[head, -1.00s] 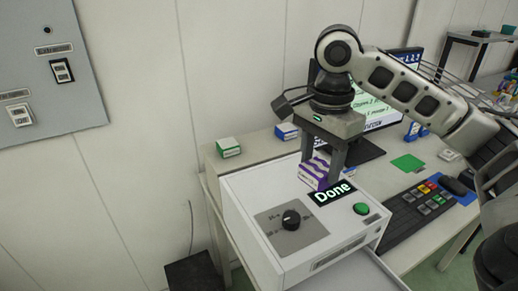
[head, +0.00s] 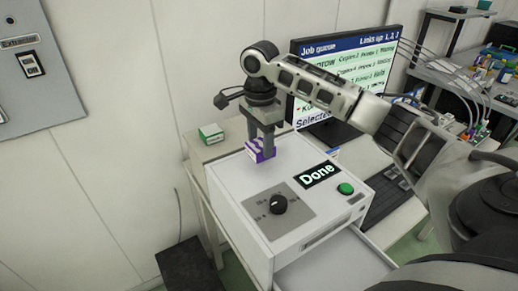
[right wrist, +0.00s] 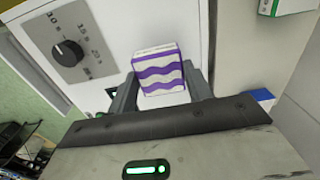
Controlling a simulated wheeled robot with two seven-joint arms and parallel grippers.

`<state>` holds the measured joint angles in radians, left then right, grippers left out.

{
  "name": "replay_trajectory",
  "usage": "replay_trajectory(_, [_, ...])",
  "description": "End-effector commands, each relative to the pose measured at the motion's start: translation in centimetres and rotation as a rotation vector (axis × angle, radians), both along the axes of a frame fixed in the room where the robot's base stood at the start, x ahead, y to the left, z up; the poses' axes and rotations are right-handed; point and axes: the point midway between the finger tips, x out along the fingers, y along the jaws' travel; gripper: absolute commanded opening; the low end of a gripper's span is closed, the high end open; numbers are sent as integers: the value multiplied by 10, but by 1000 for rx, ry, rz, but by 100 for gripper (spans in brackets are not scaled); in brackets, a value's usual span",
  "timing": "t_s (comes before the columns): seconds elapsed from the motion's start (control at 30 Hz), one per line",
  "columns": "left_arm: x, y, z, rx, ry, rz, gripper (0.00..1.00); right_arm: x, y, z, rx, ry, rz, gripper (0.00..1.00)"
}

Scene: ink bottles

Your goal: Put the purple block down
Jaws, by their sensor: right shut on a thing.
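The purple block (head: 257,154), white with purple wavy bands, is between the fingers of my right gripper (head: 262,142). It is at the far left edge of the white machine's top (head: 233,172). In the right wrist view the block (right wrist: 160,72) shows upright between the two grey fingers of the gripper (right wrist: 161,88), which is shut on it. I cannot tell whether its underside touches a surface. My left gripper is not in view.
A green-and-white block (head: 211,134) stands on the table behind the machine. A blue thing (right wrist: 262,95) lies beside the gripper in the right wrist view. The machine has a dial (head: 279,204), a "Done" display (head: 318,174) and a green button (head: 345,188). A monitor (head: 345,75) stands behind.

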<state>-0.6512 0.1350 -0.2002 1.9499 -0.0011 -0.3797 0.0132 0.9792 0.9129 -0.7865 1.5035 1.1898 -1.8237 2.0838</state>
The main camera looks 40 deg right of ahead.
Motion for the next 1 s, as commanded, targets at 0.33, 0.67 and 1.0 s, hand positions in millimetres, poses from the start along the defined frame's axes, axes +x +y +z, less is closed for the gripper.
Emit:
replay_trajectory(0.33, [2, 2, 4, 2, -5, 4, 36, 4, 0, -35, 0, 0, 1, 22])
replay_trajectory(0.67, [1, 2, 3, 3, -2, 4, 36, 3, 0, -38, 0, 1, 1, 53])
replay_trajectory(1.0, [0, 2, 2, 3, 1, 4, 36, 3, 0, -37, 0, 0, 1, 72])
